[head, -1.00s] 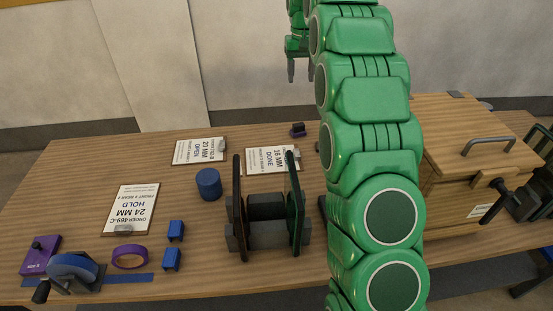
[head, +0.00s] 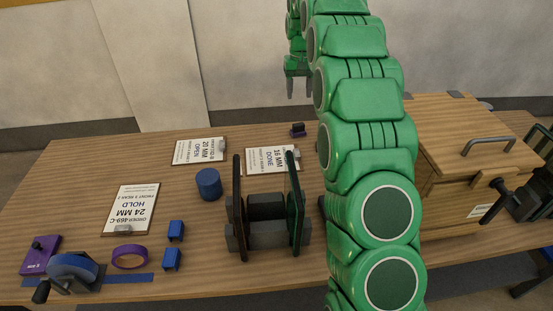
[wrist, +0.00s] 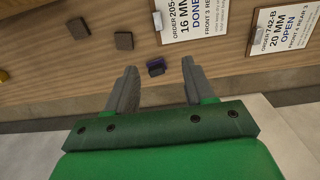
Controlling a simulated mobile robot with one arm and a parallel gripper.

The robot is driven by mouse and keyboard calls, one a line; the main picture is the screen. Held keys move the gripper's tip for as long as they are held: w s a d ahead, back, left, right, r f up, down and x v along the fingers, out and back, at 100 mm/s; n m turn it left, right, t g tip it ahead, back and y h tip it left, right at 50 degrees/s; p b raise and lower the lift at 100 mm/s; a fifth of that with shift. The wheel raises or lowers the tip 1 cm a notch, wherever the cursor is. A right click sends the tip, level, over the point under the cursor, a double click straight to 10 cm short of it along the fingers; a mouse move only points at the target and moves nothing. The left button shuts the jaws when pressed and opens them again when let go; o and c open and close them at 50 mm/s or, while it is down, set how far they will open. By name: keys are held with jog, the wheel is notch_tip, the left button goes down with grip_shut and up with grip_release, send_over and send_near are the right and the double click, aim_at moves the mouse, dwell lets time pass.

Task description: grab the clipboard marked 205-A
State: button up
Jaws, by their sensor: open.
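The clipboard marked 205-A (wrist: 195,18) shows in the wrist view at the top, reading "16 MM DONE", with a metal clip on its left edge. In the head view the same clipboard (head: 268,161) lies flat on the table behind the black-sided stand, which stands in front of it. My gripper (head: 299,88) is open and empty, high beyond the table's far edge. In the wrist view my fingers (wrist: 160,70) are spread apart, below the clipboard in the picture and not touching it.
Clipboard 742-B, "20 MM OPEN" (head: 197,151), lies left of 205-A, and clipboard 469-C, "24 MM HOLD" (head: 131,209), lies nearer. A small dark-purple block (wrist: 156,67) sits near the table edge between my fingers' lines. A wooden chest (head: 470,160) stands at right.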

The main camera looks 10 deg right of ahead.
send_over(297, 152)
jog(key=f, duration=2)
jog(key=shift+w+a, duration=0.1)
jog(key=shift+a, duration=0.1)
jog(key=shift+d+f, duration=0.2)
jog(key=shift+f, duration=2.35)
grip_shut()
